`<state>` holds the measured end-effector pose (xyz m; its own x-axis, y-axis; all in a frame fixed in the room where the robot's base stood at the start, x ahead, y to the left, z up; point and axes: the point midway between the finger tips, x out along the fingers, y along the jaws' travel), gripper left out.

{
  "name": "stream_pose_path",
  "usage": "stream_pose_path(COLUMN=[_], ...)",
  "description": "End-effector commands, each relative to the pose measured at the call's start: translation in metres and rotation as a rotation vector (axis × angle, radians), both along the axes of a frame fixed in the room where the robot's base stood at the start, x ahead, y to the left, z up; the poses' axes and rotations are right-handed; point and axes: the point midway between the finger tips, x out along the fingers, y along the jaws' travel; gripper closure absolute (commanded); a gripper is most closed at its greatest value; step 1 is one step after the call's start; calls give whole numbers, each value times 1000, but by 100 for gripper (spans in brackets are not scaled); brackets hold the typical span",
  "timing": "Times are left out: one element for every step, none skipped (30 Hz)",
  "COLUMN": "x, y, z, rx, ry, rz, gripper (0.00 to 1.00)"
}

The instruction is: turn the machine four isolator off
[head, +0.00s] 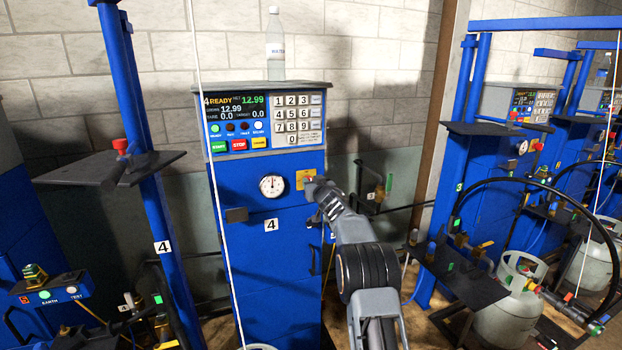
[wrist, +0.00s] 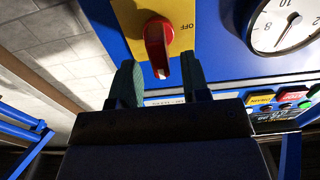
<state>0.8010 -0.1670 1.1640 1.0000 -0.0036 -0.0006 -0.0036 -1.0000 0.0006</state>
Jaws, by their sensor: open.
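The machine four isolator is a red rotary handle (wrist: 158,45) on a yellow plate (wrist: 190,12), on the blue cabinet marked 4 (head: 262,260). In the wrist view the handle lies nearly upright, and the word OFF is to its right. The yellow plate also shows in the head view (head: 304,175), partly covered by my gripper (head: 313,187). In the wrist view my gripper (wrist: 159,60) is open, its green-grey fingers on either side of the handle's lower end. Gaps show on both sides; contact is not visible.
A round gauge (head: 271,186) is left of the plate in the head view. Above are a keypad (head: 297,115), a display and coloured buttons. A water bottle (head: 275,45) stands on top. A blue post (head: 140,140) and black shelf stand left; gas cylinders (head: 508,312) right.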

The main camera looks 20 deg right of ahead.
Motion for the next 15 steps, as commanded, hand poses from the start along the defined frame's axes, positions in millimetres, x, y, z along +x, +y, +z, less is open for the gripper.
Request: stream_pose_path(x=[4,6,8,9,10,12,12,13,14,14,14,14,15,15,15], y=[0,0,0,1,1,1,1,1,1,1,1,1,1,1,1], z=[2,1,1,1,1,0,0,0,0,0,0,0,0,0,0], rx=[0,1,1,1,1,0,0,0,0,0,0,0,0,0,0], ry=[0,1,-1,-1,0,0,0,0,0,0,0,0,0,0,0], rz=[1,1,1,1,1,1,1,0,0,0,0,0,0,0,0], gripper=[57,57,57,57,57,57,57,57,57,57,57,57,57,57,57])
